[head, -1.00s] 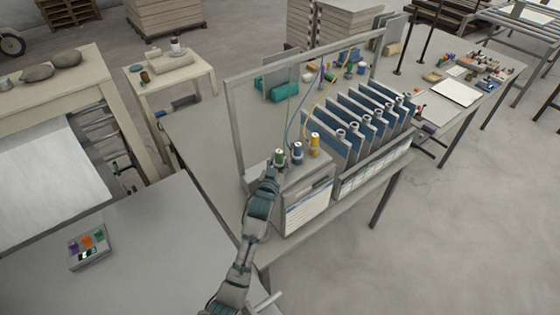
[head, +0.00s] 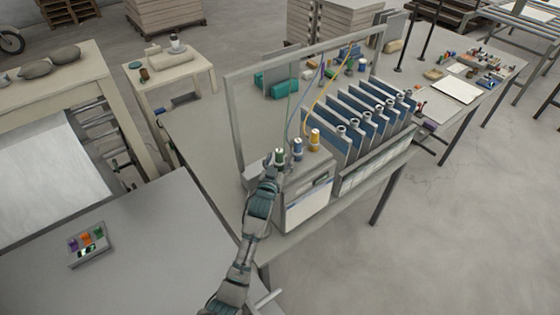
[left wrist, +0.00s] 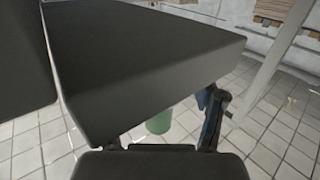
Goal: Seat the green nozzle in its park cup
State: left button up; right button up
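The green nozzle (head: 280,157) stands upright at the left end of a row of nozzles on the grey box. A green hose (head: 289,105) rises from it to the frame. My left gripper (head: 272,170) is right at the nozzle's near side, its fingers hardly visible from above. In the left wrist view a green cylinder (left wrist: 158,122), likely the nozzle, shows beyond large dark finger parts. Whether the fingers grip it is hidden. The park cup cannot be made out. My right gripper is not in view.
The blue nozzle (head: 297,149) and yellow nozzle (head: 314,140) stand close to the right. A rack of blue panels (head: 366,128) is beyond them. A metal frame (head: 234,130) stands over the box. The table's left part (head: 205,145) is clear.

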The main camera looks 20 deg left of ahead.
pick_arm(q)
jog(key=s, duration=1.2)
jog(key=shift+r, duration=0.25)
